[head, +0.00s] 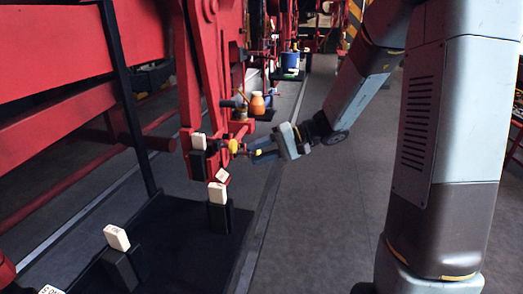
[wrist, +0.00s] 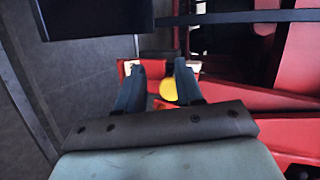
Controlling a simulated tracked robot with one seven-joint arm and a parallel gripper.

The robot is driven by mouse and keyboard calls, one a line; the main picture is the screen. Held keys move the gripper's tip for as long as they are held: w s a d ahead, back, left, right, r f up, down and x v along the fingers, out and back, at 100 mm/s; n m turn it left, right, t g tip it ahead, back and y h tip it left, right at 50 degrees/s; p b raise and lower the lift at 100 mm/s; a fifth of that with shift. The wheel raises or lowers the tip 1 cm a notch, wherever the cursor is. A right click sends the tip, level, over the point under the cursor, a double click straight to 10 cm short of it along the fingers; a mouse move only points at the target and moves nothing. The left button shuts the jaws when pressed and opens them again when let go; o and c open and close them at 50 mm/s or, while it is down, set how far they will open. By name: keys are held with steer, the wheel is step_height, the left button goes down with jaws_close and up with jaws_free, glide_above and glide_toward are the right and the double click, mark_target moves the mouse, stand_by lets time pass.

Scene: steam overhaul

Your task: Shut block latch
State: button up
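A red fitting with a yellow knob (head: 233,146) sits low on the red upright; I take it for the block latch, but its position is unclear. In the wrist view the yellow knob (wrist: 169,89) lies between my fingers, nearer the right one, with red parts around it. My gripper (head: 252,150) points left at the knob from the right, its tips close to it. In the wrist view my gripper (wrist: 157,75) has its two fingers apart with a gap between them. Whether a finger touches the knob cannot be told.
White-topped tags on dark stands (head: 218,194) stand in the dark tray (head: 190,245) below. Another white tag (head: 199,142) sits just left of the knob. An orange bottle (head: 258,104) stands behind. Grey floor (head: 310,230) is clear to the right. A dark bar (wrist: 240,17) crosses the wrist view.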

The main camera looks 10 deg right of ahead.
steer(key=w+d+f+m+t+y, duration=0.25)
steer(key=w+f+m+t, duration=0.2)
steer(key=w, duration=0.65)
steer(key=x, duration=0.7)
steer(key=shift+a+n+t, duration=0.2)
steer(key=shift+n+t, duration=0.25)
steer(key=shift+s+f+y, duration=0.1)
steer(key=shift+y, duration=0.15)
jaws_close()
steer(key=shift+s+f, duration=0.1)
steer(key=shift+f, duration=0.05)
stand_by(0.5)
